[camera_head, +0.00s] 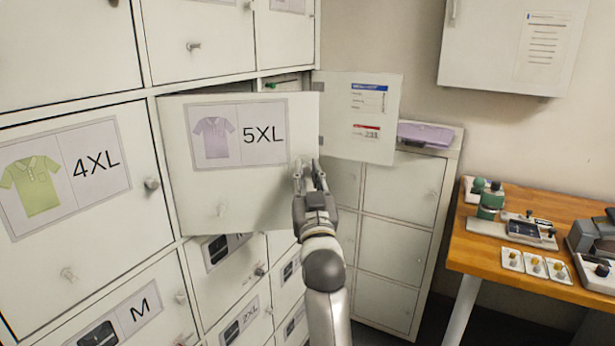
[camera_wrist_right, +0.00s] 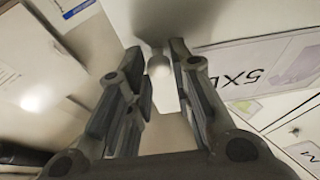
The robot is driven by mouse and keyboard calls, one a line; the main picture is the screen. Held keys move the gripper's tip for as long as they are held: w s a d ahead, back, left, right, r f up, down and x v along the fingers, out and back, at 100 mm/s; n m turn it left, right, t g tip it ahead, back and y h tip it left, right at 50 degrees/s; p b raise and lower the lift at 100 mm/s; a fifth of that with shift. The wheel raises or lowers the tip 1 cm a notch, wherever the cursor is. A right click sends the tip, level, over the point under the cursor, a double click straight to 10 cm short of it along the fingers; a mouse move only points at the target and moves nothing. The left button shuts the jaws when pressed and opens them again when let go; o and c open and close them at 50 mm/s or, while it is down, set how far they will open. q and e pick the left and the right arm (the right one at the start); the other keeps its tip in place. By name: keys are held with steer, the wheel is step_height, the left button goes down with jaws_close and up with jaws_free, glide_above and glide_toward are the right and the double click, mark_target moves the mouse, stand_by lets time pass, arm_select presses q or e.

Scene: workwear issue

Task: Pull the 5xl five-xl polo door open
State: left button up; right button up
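The 5XL polo door (camera_head: 235,185) is white, with a lilac polo picture and "5XL" on its label. It stands ajar, its right side swung out from the cabinet and a dark gap along its top. My right gripper (camera_head: 310,168) is at the door's right edge. In the right wrist view, the pale round knob (camera_wrist_right: 158,66) shows between the fingertips of my right gripper (camera_wrist_right: 160,62). The fingers are apart, with narrow gaps visible beside the knob. In the head view the gripper covers this knob. My left gripper is out of view.
The 4XL door (camera_head: 95,220) is shut on the left. A white panel with notices (camera_head: 375,150) stands out right of the 5XL door. A low locker (camera_head: 400,240) and a wooden table (camera_head: 570,277) with small devices are on the right.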

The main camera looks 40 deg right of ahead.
mark_target(305, 117)
steer(key=o, duration=0.3)
step_height(305, 117, up, 10)
steer(key=shift+r, duration=0.1)
stand_by(0.5)
